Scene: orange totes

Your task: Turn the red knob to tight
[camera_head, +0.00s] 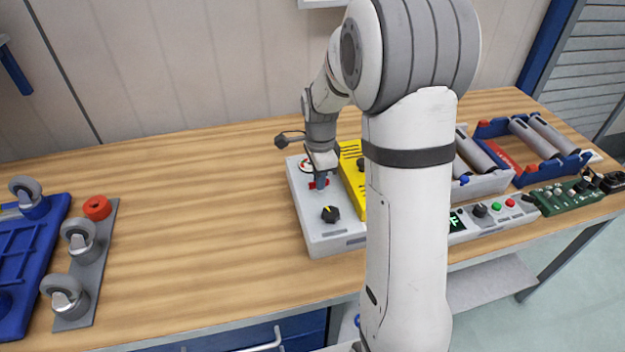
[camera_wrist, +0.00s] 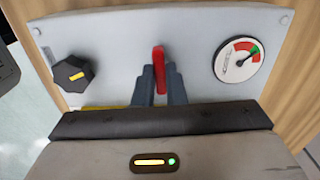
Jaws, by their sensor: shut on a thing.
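The red knob (camera_wrist: 159,62) stands on a light grey panel box (camera_head: 315,240), and its red bar points nearly straight up in the wrist view. My gripper (camera_wrist: 160,78) has a dark finger on each side of the bar and is shut on it. In the head view my gripper (camera_head: 320,182) reaches down to the box, and only a little red of the knob shows beside the fingers. A round gauge (camera_wrist: 241,59) with red and green zones is right of the knob in the wrist view. Its needle is too small to read surely.
A black knob with a yellow mark (camera_head: 330,214) is on the same box. A yellow box (camera_head: 352,168) stands close on its right, partly behind my arm. Casters on a grey plate (camera_head: 100,245) lie at the left. The wooden table (camera_head: 200,220) between is clear.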

